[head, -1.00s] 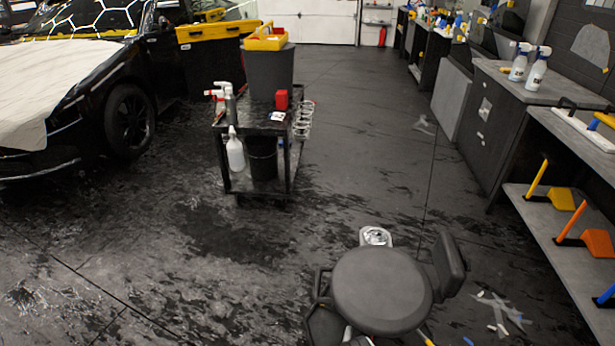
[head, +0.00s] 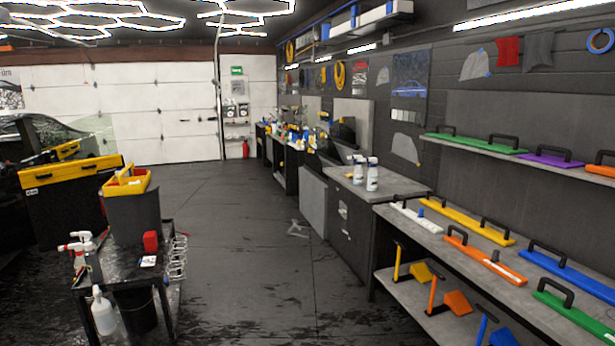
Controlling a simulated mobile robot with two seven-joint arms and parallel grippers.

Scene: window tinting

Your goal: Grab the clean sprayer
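Two white spray bottles with dark labels stand close together, upright, on the cabinet's grey worktop; one is the left bottle (head: 358,171) and the other the right bottle (head: 372,175). A sprayer with a red and white head (head: 76,246) stands on the cart at left. A translucent white spray bottle (head: 103,312) is at the cart's front side, lower down. I cannot tell which of these is the clean one. Neither of my grippers is in view.
The black cart (head: 160,263) also carries a dark bin with a yellow caddy (head: 126,180) and a red box (head: 150,241). The grey worktop (head: 385,188) adjoins shelves of coloured squeegee tools at right. The floor (head: 245,240) between cart and cabinet is clear.

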